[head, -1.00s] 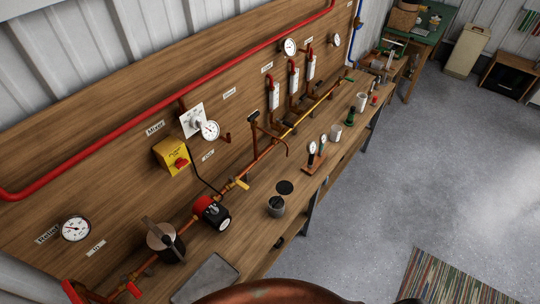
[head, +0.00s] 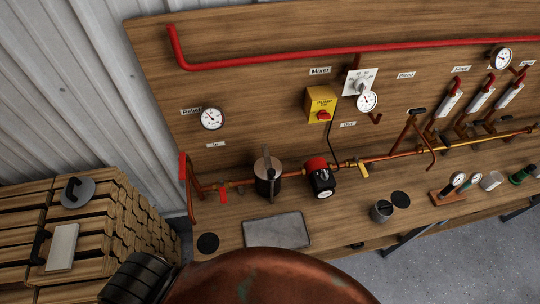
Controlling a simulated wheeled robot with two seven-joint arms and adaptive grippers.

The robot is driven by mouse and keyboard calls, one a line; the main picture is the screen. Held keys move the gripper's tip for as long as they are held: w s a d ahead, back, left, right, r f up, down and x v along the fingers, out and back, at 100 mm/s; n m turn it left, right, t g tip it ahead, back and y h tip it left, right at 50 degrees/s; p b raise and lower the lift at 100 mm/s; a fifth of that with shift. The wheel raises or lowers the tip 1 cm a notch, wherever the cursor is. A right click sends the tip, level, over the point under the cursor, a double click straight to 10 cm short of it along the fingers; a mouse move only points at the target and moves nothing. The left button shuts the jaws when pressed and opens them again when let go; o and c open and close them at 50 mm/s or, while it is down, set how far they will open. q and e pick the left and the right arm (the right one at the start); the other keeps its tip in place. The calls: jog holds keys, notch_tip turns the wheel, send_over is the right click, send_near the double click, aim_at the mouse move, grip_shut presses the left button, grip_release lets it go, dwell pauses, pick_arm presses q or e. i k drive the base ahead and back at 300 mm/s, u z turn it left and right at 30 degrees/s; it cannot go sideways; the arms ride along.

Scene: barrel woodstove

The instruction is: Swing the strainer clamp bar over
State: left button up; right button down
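The strainer (head: 268,187) is a dark upright cylinder with a brownish round top, set in the copper pipe line on the wooden bench. Its clamp bar (head: 266,159) is a narrow grey bar lying across the top, pointing roughly toward the back board. I cannot tell from here how the bar is fastened. Neither of my grippers is in view.
A red-and-black pump (head: 320,178) stands right of the strainer. A grey tray (head: 277,231) lies in front. Stacked firewood (head: 100,225) fills the left. A rusty copper-coloured dome (head: 262,280) blocks the bottom.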

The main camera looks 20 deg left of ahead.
aim_at(271, 172)
jog(key=u, duration=1.75)
jog(key=k, duration=0.8)
jog(key=z, duration=1.1)
